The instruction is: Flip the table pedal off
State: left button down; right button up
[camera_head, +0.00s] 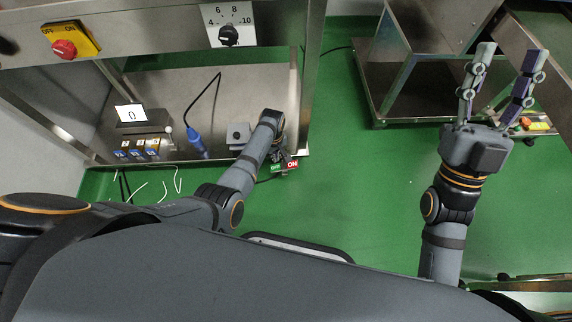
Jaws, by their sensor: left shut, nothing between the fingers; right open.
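A green and red OFF/ON label (284,165) sits at the front right corner of the steel table's lower shelf (245,95). The pedal or switch beside the label is mostly hidden by my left gripper, so I cannot tell its position. My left gripper (277,155) points down right at the label, shut and with nothing held; its fingertips are hard to make out and I cannot tell whether they touch the switch. My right gripper (511,54) is open and empty, raised at the right, far from the label.
A grey box (238,135) stands on the shelf left of my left gripper, and a blue plug (196,142) with a black cable lies further left. A red knob (64,49) and a dial (229,35) are on the upper panel. Green floor is clear between the arms.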

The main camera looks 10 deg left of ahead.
jog(key=w+f+m+g+h, duration=0.1)
jog(key=w+f+g, duration=0.2)
jog(key=w+f, duration=0.1)
jog(key=shift+d+f+h+p, duration=0.15)
jog(key=shift+f+h+p, duration=0.3)
jog(key=shift+f, duration=0.35)
